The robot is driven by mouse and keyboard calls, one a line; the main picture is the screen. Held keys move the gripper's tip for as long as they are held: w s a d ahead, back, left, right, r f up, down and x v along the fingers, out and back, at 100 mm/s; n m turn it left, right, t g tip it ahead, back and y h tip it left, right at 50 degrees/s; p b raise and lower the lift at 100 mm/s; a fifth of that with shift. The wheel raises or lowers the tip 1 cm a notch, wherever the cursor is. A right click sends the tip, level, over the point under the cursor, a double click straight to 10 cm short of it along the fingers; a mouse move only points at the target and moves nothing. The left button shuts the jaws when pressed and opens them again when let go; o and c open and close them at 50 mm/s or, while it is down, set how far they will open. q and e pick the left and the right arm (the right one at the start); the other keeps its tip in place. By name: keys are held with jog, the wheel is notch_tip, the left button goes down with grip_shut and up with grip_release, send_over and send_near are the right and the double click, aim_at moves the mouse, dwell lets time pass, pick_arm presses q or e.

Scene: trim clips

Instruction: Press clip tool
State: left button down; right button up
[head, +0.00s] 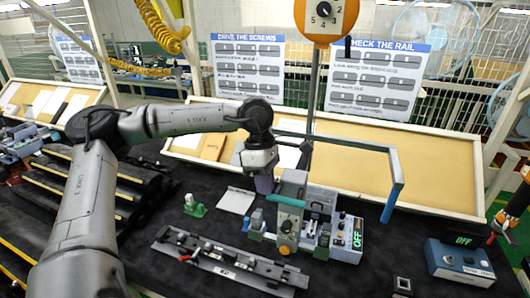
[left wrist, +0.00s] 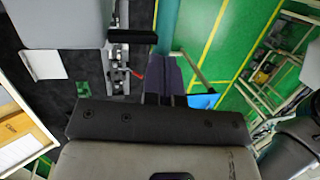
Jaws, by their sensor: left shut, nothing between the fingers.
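My left gripper (head: 264,184) is shut and empty, pointing down above the bench, just left of and behind a grey-and-teal press-like tool (head: 290,208). I cannot tell whether the two touch. The tool has a round dial face and an orange lower part. A dark rail (head: 228,262) with small fittings and a red lever lies in front of it on the black bench. In the left wrist view the dark purple fingers (left wrist: 172,72) are together, beside the rail (left wrist: 118,62) and a black bar (left wrist: 132,37). My right gripper does not show.
A blue-grey box (head: 460,262) is at far right. A grey bent bar (head: 392,180) overhangs the bench. A green part (head: 194,206) and white sheet (head: 236,200) lie left.

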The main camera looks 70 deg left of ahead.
pick_arm(q)
notch_tip(320, 180, down, 9)
jog(key=b, duration=0.6)
jog(key=shift+f, duration=0.2)
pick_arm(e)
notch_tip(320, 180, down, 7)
pick_arm(q)
jog(key=shift+f, duration=0.15)
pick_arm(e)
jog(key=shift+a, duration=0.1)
pick_arm(q)
jog(key=shift+a, duration=0.1)
jog(key=p+v, duration=0.3)
jog(key=v, duration=1.1)
jog(key=shift+r+p, duration=0.3)
jog(key=shift+r, duration=0.1)
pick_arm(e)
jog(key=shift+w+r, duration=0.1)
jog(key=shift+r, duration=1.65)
